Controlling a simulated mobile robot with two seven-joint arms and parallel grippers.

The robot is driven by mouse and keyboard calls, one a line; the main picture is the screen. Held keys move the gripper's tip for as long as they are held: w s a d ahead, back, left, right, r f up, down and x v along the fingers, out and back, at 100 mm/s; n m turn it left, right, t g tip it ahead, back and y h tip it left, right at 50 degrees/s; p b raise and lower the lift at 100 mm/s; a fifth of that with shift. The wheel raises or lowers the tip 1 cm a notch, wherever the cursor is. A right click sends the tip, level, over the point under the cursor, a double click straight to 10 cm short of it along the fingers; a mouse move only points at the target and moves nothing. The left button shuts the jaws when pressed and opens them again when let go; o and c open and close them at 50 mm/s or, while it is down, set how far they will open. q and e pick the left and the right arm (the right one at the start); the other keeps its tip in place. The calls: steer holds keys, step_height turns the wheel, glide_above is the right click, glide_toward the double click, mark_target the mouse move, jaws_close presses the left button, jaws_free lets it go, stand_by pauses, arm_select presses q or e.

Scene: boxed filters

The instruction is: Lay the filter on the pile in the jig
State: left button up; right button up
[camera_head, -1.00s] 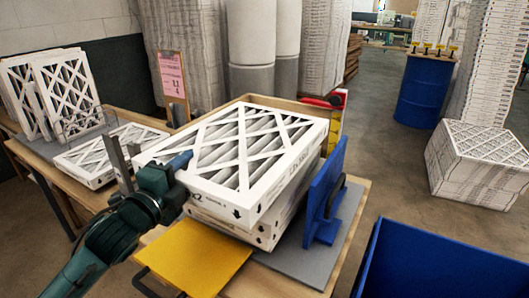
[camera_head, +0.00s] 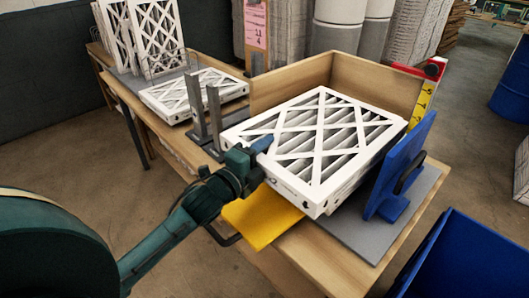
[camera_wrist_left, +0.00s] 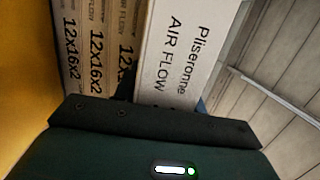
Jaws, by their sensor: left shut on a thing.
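The held filter (camera_head: 318,142), white-framed with a crossed lattice over grey pleats, lies about level over the pile in the jig, between the wooden corner walls (camera_head: 292,82) and the blue upright stop (camera_head: 404,165). My left gripper (camera_head: 262,146) is shut on its left edge. In the left wrist view, the held filter's printed side (camera_wrist_left: 178,45) shows beside the stacked sides of the pile (camera_wrist_left: 97,45). The pile is mostly hidden in the head view, so I cannot tell whether the filter fully rests on it. My right gripper is out of view.
A yellow plate (camera_head: 262,216) juts from the jig's front left. Two grey posts (camera_head: 205,110) stand at its left. Other filters lie flat (camera_head: 194,93) and stand upright (camera_head: 143,38) on the table behind. A blue bin (camera_head: 455,262) is at lower right.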

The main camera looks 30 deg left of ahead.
arm_select(q)
steer(key=o, duration=0.6)
steer(key=shift+f, duration=0.2)
steer(key=o, duration=0.5)
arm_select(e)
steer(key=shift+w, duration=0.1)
arm_select(q)
steer(key=shift+r, duration=0.1)
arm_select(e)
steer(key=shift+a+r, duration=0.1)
arm_select(q)
steer(key=shift+r, duration=0.2)
steer(key=shift+s+a+b, duration=0.25)
steer(key=shift+s+a, duration=0.1)
steer(key=shift+s, duration=1.6)
steer(key=shift+s+a+b, duration=0.2)
steer(key=shift+s+a, duration=0.15)
steer(key=shift+s, duration=1.65)
steer(key=shift+s+a+b, duration=0.25)
steer(key=shift+s+a, duration=0.1)
steer(key=shift+s, duration=1.6)
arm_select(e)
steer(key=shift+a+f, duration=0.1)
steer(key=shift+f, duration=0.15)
arm_select(q)
steer(key=shift+f, duration=0.1)
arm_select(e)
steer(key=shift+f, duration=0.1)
